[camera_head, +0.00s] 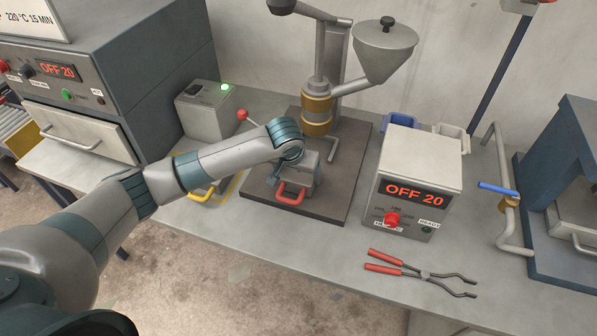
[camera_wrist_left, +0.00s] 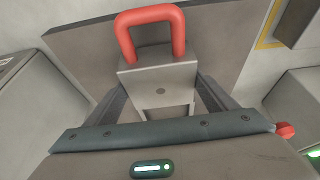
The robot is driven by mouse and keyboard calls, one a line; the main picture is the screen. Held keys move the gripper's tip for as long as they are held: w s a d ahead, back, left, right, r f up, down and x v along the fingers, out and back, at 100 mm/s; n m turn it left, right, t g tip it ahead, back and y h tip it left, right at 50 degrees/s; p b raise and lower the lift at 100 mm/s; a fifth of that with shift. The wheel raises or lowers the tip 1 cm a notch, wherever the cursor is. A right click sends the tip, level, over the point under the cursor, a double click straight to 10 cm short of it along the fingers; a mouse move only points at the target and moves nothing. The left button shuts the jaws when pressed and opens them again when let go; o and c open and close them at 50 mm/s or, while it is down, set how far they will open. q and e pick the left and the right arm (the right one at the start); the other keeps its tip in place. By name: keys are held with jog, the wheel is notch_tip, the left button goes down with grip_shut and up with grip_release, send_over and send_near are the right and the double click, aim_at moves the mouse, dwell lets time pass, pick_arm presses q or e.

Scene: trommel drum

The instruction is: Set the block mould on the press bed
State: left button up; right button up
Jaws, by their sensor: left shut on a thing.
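The block mould (camera_head: 291,192) is a grey metal block with a red loop handle. It also shows in the left wrist view (camera_wrist_left: 158,84), between my two fingers. My left gripper (camera_head: 303,174) is shut on it, with the wrist hiding part of it in the head view. The mould is over the front part of the dark press bed (camera_head: 335,195), in front of the upright press with its brass-coloured barrel (camera_head: 317,115). I cannot tell whether its underside touches the bed. My right gripper is not in view.
A control box (camera_head: 418,180) reading OFF 20 stands right of the bed. Red-handled tongs (camera_head: 420,273) lie in front of it. A yellow-outlined area (camera_head: 232,187) lies left of the bed. A grey box with a red-knobbed lever (camera_head: 207,112) and an oven (camera_head: 110,70) stand behind my arm.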

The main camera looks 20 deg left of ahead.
pick_arm(q)
jog(key=shift+f, duration=0.2)
jog(key=shift+f, duration=0.1)
jog(key=o, duration=1.5)
jog(key=shift+f, duration=0.1)
jog(key=shift+s+r, duration=0.25)
jog(key=shift+r, duration=0.4)
jog(key=b+v, duration=0.2)
jog(key=v, duration=0.9)
jog(key=shift+f, duration=0.1)
